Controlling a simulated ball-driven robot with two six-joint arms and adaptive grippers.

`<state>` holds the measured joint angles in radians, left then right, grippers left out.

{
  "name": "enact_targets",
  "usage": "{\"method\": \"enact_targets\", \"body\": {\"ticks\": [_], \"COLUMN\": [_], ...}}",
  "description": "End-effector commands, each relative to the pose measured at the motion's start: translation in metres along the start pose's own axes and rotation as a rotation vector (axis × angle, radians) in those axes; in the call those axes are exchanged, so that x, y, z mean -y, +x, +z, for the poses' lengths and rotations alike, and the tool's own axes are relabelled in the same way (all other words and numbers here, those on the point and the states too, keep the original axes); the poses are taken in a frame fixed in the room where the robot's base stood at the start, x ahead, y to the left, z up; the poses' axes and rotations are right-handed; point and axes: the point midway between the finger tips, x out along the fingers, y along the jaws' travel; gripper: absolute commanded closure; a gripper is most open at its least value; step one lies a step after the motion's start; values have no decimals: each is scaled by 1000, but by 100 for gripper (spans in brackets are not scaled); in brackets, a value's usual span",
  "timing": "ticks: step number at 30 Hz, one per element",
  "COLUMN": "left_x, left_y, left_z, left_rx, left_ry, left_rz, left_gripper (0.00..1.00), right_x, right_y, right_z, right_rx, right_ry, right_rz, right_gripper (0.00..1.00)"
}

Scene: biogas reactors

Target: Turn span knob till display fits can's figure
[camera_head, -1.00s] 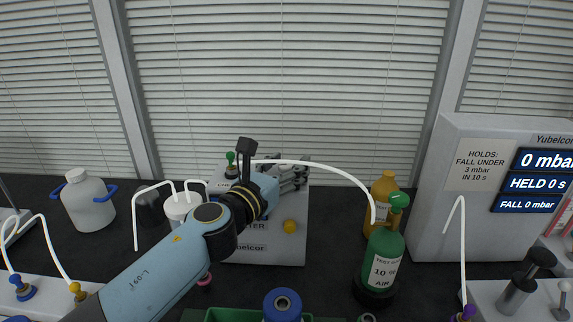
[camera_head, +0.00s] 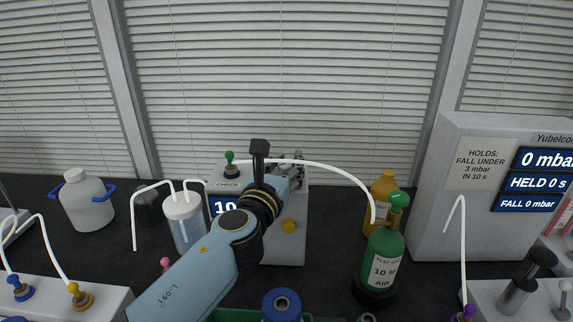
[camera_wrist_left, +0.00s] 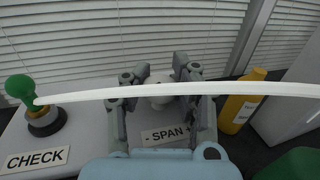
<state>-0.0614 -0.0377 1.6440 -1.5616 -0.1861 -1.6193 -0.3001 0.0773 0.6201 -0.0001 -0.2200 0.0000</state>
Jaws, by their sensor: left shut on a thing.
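The grey analyser box (camera_head: 295,245) stands against the window, with a CHECK label and green-topped fitting on its top. Its dark blue display (camera_head: 224,205) reads 10 in the part that shows; my arm hides the rest. The green test gas can (camera_head: 384,258) at right reads 10, with AIR below. My left gripper (camera_head: 290,168) is over the box top, largely hidden by my wrist. In the left wrist view, my left gripper (camera_wrist_left: 160,92) is shut on the pale span knob (camera_wrist_left: 159,104), behind the SPAN label (camera_wrist_left: 166,134). My right gripper is out of view.
A white tube (camera_head: 325,167) arches from the green fitting (camera_head: 230,160) towards the can, crossing close above my fingers. A yellow bottle (camera_head: 381,190) stands behind the can. A lidded jar (camera_head: 185,225) with tubes stands left of the box. A large mbar panel (camera_head: 480,225) stands right.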

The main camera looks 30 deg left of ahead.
Motion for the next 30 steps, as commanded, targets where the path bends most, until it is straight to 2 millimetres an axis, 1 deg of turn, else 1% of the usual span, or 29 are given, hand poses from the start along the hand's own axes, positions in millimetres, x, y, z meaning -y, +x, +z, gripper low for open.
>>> {"method": "enact_targets", "body": {"ticks": [3, 6, 15, 16, 21, 22, 30], "left_x": [2, 1, 0, 0, 0, 0, 0], "left_y": [0, -1, -2, -2, -1, -1, -1], "left_z": [-4, -4, -3, -3, -2, -2, -1], "left_rx": [-2, -4, -5, -6, -4, -4, -2], "left_ry": [-4, -3, 0, 0, 0, 0, 0], "left_rz": [112, 165, 177, 176, 176, 176, 175], "left_gripper": [100, 100, 100, 72, 50, 47, 47], "right_x": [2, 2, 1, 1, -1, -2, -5], "right_y": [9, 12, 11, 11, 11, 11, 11], "right_z": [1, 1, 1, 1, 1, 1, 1], "right_rx": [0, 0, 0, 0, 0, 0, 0], "right_ry": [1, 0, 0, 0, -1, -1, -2], "right_rz": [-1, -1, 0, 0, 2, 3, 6], "right_gripper": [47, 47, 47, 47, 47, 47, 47]}}
